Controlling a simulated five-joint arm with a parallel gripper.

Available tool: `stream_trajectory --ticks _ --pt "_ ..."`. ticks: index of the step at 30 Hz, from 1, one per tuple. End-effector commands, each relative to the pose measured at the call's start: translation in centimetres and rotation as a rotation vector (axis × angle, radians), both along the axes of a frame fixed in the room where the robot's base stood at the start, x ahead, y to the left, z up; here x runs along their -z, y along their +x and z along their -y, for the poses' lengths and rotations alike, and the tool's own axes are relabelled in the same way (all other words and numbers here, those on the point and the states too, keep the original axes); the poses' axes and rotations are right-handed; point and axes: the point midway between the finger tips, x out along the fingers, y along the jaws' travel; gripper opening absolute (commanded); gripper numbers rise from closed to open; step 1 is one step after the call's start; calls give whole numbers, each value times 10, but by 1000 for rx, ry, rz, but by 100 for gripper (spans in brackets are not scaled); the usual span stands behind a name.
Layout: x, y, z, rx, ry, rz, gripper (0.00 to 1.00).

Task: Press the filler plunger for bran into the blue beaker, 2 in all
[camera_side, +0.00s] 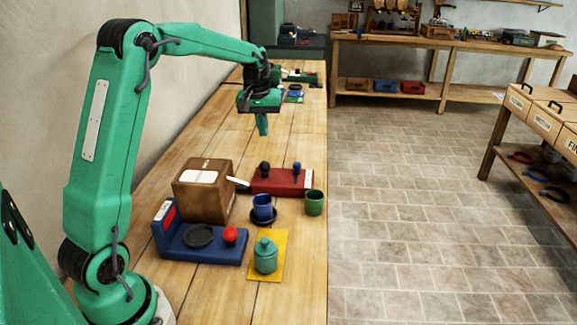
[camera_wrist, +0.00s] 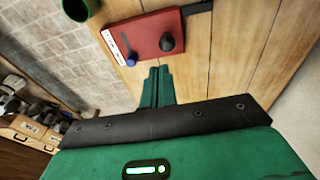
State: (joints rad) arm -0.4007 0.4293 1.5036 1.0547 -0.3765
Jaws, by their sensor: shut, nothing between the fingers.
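The blue beaker (camera_side: 262,205) stands upright on a dark saucer (camera_side: 276,217) mid-bench. Behind it is a red block (camera_side: 283,185) with a black knob (camera_side: 265,168) and a blue knob (camera_side: 297,168). In the wrist view the red block (camera_wrist: 148,32) shows the black knob (camera_wrist: 167,43), the blue knob (camera_wrist: 131,59) and a white label. I cannot read any bran marking. My gripper (camera_side: 263,132) is shut and empty, above the bench beyond the red block. Its fingertips (camera_wrist: 159,70) show in the wrist view, where the blue beaker is out of sight.
A brown box (camera_side: 205,203) with a white label stands left of the beaker. A green beaker (camera_side: 314,203) stands right. In front are a blue device (camera_side: 200,246) with a dark pan and red knob, and a teal jar (camera_side: 265,258) on a yellow mat (camera_side: 282,245).

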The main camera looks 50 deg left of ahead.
Motion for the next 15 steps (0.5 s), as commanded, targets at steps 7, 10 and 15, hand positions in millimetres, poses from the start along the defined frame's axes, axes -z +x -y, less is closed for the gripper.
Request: stream_trajectory --ticks 7,10,15 --pt "-17 -1 2 0 0 1 0" --pt "-18 -2 3 0 0 1 0" --pt "-18 -2 3 0 0 1 0"
